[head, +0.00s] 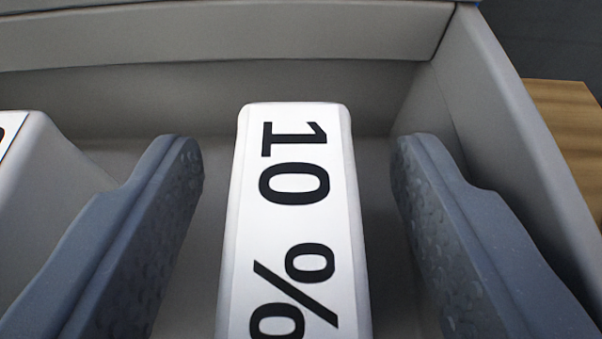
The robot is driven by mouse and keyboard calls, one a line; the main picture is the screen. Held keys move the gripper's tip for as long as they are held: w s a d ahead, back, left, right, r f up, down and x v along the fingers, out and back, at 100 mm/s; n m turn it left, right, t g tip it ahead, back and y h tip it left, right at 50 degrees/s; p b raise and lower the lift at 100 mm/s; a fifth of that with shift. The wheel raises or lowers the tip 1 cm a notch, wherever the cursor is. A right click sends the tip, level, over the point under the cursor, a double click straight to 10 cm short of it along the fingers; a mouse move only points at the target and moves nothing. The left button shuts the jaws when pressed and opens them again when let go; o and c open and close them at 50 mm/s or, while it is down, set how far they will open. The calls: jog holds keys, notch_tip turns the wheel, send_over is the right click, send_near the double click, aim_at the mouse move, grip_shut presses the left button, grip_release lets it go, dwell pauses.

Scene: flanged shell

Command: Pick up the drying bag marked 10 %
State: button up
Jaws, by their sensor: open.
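The drying bag marked 10 % (343,225) is a white block-shaped bag with large black print on its top. It stands in a grey bin, and its near end runs out of the bottom of the view. My gripper (297,160) is open, with one blue-grey finger on each side of the bag. A gap shows between each finger and the bag, and neither finger appears to touch it. The lower part of the bag is hidden.
The grey bin's back wall (240,35) and right wall (520,130) rise around the bag, and the right finger is near the right wall. Another white bag (45,185) stands at the left, close to the left finger. A wooden surface (570,125) shows outside at right.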

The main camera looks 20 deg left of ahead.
jog(key=shift+w+a+f, duration=0.2)
jog(key=shift+w+f, duration=0.05)
jog(key=shift+w, duration=0.3)
jog(key=c, duration=1.1)
